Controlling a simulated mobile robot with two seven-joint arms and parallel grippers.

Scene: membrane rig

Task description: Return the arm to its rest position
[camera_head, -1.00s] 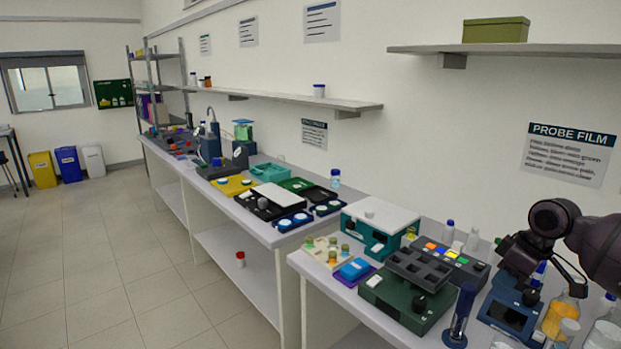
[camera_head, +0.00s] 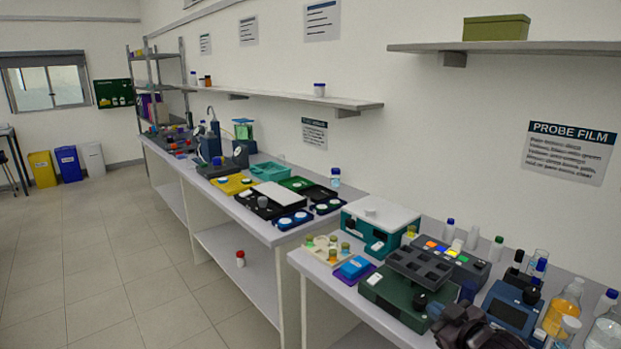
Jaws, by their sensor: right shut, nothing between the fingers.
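My right gripper (camera_head: 474,328) is a dark shape at the bottom edge of the view, in front of the near bench (camera_head: 345,312). It is shut with nothing held. Its fingertips are hard to make out and part of it is cut off by the frame edge. It hides part of a dark blue upright item (camera_head: 467,290) behind it. My left gripper is not in view.
Close behind the gripper stand a green device with a dark block (camera_head: 395,302), a blue instrument (camera_head: 512,308) and an orange bottle (camera_head: 562,308). A white-topped teal box (camera_head: 380,217) is farther back. Open floor (camera_head: 130,270) lies left.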

